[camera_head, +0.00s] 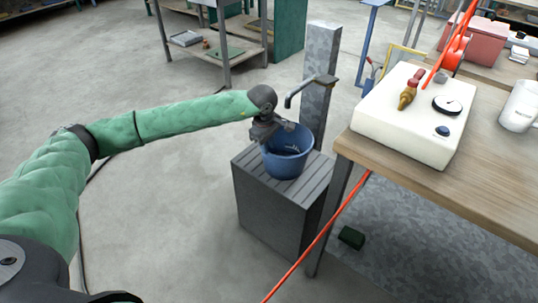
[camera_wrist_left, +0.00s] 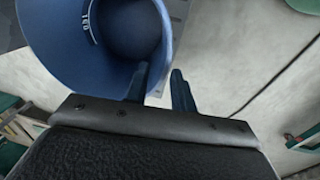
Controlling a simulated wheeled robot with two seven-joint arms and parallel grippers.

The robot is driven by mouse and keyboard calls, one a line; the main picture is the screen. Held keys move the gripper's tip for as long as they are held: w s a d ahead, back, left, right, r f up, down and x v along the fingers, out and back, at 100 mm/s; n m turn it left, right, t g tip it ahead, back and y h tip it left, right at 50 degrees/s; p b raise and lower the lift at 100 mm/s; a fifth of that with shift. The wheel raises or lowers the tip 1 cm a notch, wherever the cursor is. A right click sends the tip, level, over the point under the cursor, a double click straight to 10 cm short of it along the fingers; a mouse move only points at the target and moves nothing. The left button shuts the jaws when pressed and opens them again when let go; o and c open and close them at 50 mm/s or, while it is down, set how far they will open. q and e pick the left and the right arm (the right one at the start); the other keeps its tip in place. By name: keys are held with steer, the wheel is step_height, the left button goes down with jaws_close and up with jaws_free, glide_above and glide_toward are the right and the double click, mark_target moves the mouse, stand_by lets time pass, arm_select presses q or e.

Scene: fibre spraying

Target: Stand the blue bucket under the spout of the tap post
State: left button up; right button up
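The blue bucket (camera_head: 286,165) stands upright on the slatted top of a grey block (camera_head: 247,165), in front of the tap post (camera_head: 319,75). The spout (camera_head: 302,90) reaches left from the post, and its tip shows above the bucket's opening. My left gripper (camera_head: 273,132) is at the bucket's left rim. In the left wrist view the bucket (camera_wrist_left: 60,35) fills the upper left, its inside markings showing. My left gripper's fingers (camera_wrist_left: 162,88) are apart, one over the bucket's opening and one outside its wall, with a gap showing between them. My right gripper is out of view.
A wooden table (camera_head: 440,190) stands close on the right, with a white box with a gauge (camera_head: 400,125) and a white mug (camera_head: 520,105). A red hose (camera_head: 325,230) runs down to the floor. Floor at left is mostly free.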

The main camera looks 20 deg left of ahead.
arm_select(q)
steer(key=shift+s+a+r, duration=0.1)
steer(key=shift+s+r, duration=0.05)
steer(key=shift+r, duration=0.9)
steer(key=shift+s+r, duration=0.1)
steer(key=shift+r, duration=0.9)
steer(key=shift+f, duration=0.1)
